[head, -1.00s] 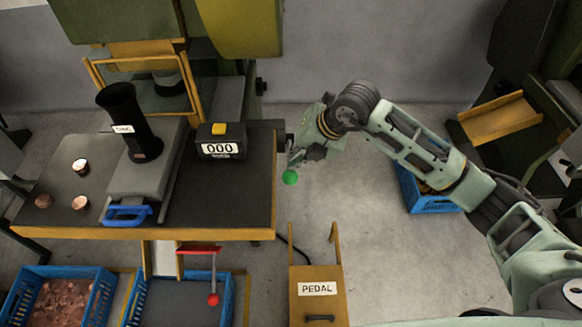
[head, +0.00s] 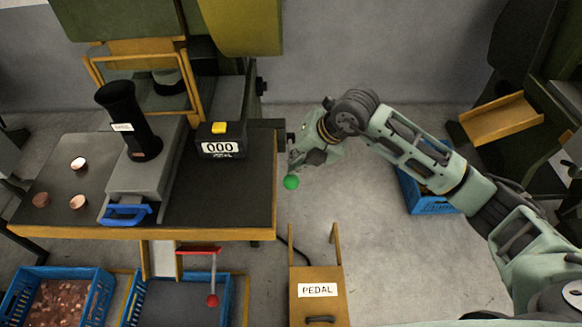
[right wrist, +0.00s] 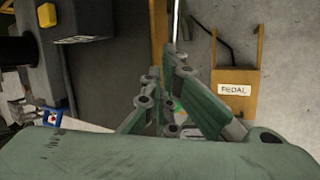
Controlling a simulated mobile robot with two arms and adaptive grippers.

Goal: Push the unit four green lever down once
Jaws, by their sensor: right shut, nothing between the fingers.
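The green ball knob of the lever (head: 291,182) sits just off the right edge of the press table in the head view. In the right wrist view, a small bit of green (right wrist: 178,105) shows between my finger links; most of the knob is hidden. My right gripper (head: 300,162) is shut and empty, right above the knob in the head view. I cannot tell whether it touches it. In the right wrist view its fingers (right wrist: 165,112) point away from the camera. My left gripper is not in view.
The press table (head: 245,200) bears a counter reading 000 (head: 219,147), a black cylinder (head: 130,120) and copper pieces (head: 77,202). A red knob (head: 212,300) hangs below its front. A box marked PEDAL (head: 318,290) stands on the floor. A blue crate (head: 430,205) lies behind my right arm.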

